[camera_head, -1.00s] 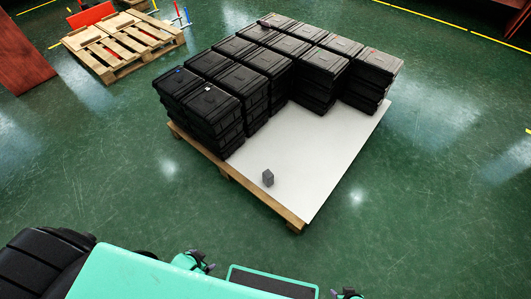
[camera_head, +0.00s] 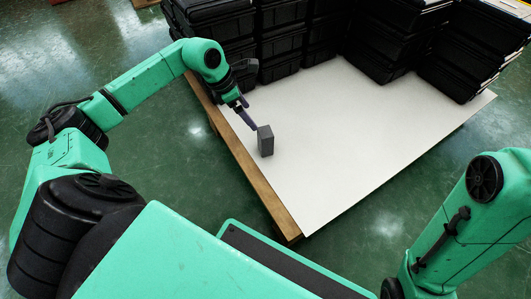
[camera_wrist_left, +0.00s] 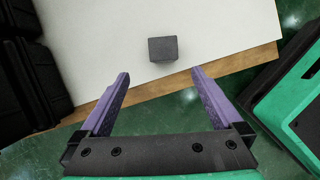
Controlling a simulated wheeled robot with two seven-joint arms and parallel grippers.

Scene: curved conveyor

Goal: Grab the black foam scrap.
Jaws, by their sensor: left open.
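The black foam scrap is a small dark grey block (camera_head: 265,141) standing on the white sheet of the pallet, near its left edge in the head view. In the left wrist view the block (camera_wrist_left: 163,49) lies ahead of the fingertips, roughly midway between them. My left gripper (camera_head: 246,113) is just to the upper left of the block in the head view. In the left wrist view its purple fingers (camera_wrist_left: 160,73) are spread apart with nothing between them. My right arm shows at the right of the head view, but its gripper is out of view.
Stacks of black cases (camera_head: 280,40) stand on the far part of the pallet, close to my left gripper. The white sheet (camera_head: 345,140) is bare around the block. The pallet's wooden edge (camera_head: 245,165) borders green floor (camera_head: 165,155).

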